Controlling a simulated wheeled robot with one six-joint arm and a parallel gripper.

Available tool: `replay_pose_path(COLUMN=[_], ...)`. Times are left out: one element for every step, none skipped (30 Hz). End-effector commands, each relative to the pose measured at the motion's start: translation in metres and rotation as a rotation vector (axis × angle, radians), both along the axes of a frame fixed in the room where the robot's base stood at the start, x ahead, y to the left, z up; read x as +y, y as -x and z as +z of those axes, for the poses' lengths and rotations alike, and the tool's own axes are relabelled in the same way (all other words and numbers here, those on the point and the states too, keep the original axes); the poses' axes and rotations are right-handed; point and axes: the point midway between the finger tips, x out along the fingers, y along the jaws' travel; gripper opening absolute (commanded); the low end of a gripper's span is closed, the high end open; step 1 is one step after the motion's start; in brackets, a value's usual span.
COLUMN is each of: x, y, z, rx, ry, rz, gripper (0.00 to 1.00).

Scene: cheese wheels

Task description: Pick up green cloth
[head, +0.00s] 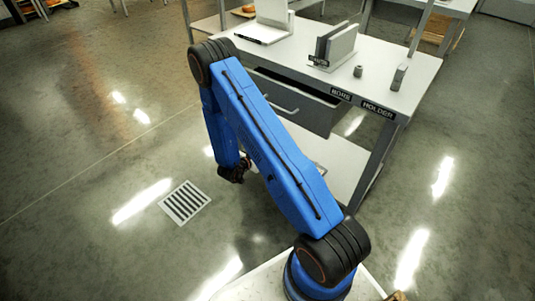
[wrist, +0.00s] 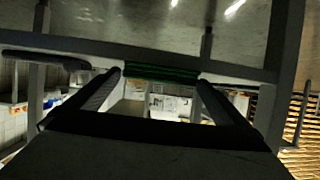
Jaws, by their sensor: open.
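The green cloth (wrist: 161,73) shows in the wrist view as a dark green strip with lighter lines, beyond and between my fingertips. It appears to lie at the edge of a grey shelf or beam. My gripper (wrist: 157,80) is open, with one finger on each side of the strip. I cannot tell whether the fingers touch it. In the head view my gripper (head: 235,172) is small and dark, low beside the workbench's lower shelf, partly behind my blue arm. The green cloth is not visible in the head view.
The workbench (head: 408,82) has an open drawer (head: 300,105) and a lower shelf (head: 335,165). Its top holds a grey upright holder (head: 342,43), a small cylinder (head: 358,71) and a small block (head: 399,76).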

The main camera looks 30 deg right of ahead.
Motion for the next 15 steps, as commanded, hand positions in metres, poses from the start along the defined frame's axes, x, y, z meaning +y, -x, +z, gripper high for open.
replay_pose_path(x=[-0.0061, -0.0088, -0.0112, -0.0122, -0.0127, -0.0129, -0.0128, -0.0126, -0.0125, -0.0125, -0.0125, -0.0125, -0.0125, -0.0125, -0.0125], y=[-0.0022, -0.0034, -0.0046, -0.0052, -0.0057, -0.0059, -0.0060, -0.0059, -0.0059, -0.0059, -0.0058, -0.0058, -0.0057, -0.0057, -0.0057], z=[-0.0022, -0.0032, -0.0043, -0.0048, -0.0050, -0.0051, -0.0051, -0.0051, -0.0051, -0.0051, -0.0051, -0.0051, -0.0050, -0.0050, -0.0050], rx=[0.000, 0.000, 0.000, -0.001, -0.001, 0.000, 0.000, 0.000, 0.000, 0.000, 0.000, 0.000, 0.000, 0.000, 0.000], ry=[0.000, 0.000, 0.000, 0.000, 0.000, 0.000, 0.000, 0.000, 0.000, 0.000, 0.000, 0.000, 0.000, 0.000, 0.000], rz=[-0.002, -0.001, -0.001, 0.000, 0.000, 0.001, 0.001, 0.001, 0.001, 0.001, 0.001, 0.001, 0.001, 0.001, 0.001], gripper=[1.00, 1.00, 1.00, 1.00, 1.00, 1.00, 1.00, 1.00, 1.00, 1.00, 0.98, 0.88, 0.81, 0.74, 0.64])
